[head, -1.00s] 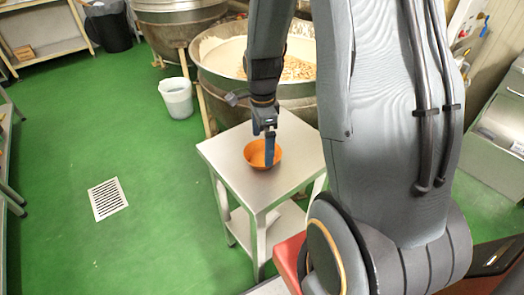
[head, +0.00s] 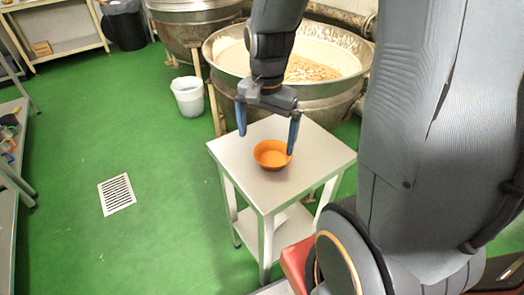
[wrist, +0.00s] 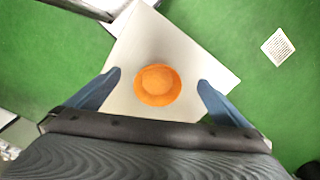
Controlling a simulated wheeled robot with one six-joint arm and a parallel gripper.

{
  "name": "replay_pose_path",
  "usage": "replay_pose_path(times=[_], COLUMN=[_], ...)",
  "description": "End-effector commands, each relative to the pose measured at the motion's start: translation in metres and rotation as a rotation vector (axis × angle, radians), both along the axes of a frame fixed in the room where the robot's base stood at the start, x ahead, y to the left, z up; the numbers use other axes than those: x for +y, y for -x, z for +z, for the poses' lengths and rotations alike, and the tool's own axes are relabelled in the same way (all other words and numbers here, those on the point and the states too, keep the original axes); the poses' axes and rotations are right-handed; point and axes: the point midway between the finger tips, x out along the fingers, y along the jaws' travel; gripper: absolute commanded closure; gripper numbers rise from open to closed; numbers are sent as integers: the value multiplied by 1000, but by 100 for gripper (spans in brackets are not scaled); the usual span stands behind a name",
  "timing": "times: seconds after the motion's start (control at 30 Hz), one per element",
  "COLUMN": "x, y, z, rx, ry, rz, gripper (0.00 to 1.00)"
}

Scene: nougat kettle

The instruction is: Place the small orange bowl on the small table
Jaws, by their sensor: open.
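The small orange bowl (head: 272,154) stands upright on top of the small table (head: 310,147), near the middle. It also shows in the wrist view (wrist: 157,85), resting on the pale tabletop (wrist: 150,35). My gripper (head: 267,143) is open, its two blue fingers spread wide. In the head view the right finger overlaps the bowl's edge. In the wrist view the fingers (wrist: 159,80) lie to either side of the bowl with clear gaps, and nothing is between them but the view of the bowl.
A large kettle (head: 222,60) with pale contents stands right behind the table. A white bucket (head: 189,98) is on the green floor at the left. A floor drain (head: 117,194) lies in open floor. A red surface (head: 296,262) is near the table's front.

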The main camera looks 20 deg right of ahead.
Motion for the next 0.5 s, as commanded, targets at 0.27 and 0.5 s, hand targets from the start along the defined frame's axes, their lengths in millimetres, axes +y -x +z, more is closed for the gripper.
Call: replay_pose_path(times=[0.27,0.5], x=[31,39], y=[43,57], z=[-1,-3], rx=[-30,-40], ry=[38,56], rz=[680,912], gripper=[0,0])
